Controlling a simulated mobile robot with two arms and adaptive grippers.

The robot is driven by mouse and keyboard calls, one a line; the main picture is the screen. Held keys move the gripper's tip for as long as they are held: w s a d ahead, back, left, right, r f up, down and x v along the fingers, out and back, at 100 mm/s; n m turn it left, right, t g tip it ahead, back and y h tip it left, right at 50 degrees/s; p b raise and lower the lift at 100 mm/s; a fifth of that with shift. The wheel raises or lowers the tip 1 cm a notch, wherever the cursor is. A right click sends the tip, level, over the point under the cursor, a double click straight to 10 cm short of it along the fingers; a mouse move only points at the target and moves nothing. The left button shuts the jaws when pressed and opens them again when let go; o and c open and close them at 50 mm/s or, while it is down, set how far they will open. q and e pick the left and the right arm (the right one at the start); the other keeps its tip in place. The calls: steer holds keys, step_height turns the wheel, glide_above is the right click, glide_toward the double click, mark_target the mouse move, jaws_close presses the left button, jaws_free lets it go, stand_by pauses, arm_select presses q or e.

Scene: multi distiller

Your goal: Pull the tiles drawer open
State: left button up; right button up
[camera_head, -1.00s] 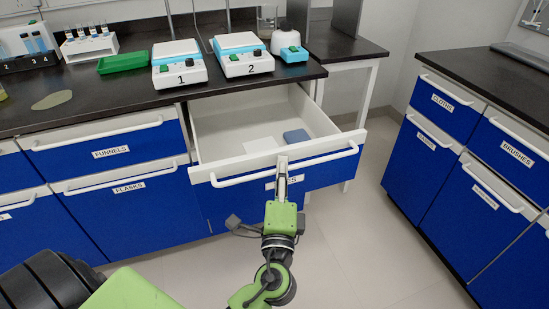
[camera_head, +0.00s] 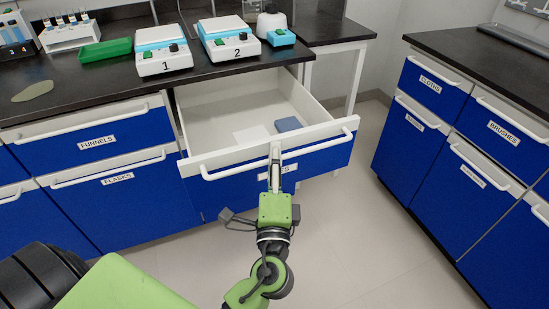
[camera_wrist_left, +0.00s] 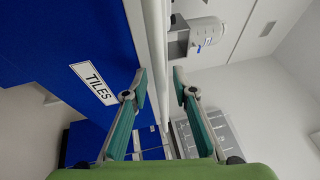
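The tiles drawer (camera_head: 224,171) is pulled well out from under the counter in the head view; its white inside shows. Its label is mostly hidden by my gripper there, but the TILES label (camera_wrist_left: 92,84) reads clearly in the left wrist view. My left gripper (camera_head: 276,152) is at the middle of the white drawer handle (camera_head: 230,170). My right gripper is in neither view.
In the drawer lie a white sheet (camera_head: 251,135) and a blue item (camera_head: 288,125). Closed funnels (camera_head: 97,142) and flasks (camera_head: 117,179) drawers are at left. Another blue cabinet (camera_head: 415,150) stands at right. Bare floor lies between.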

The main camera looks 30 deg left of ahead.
arm_select(q)
steer(key=v, duration=1.2)
steer(key=shift+f, duration=0.1)
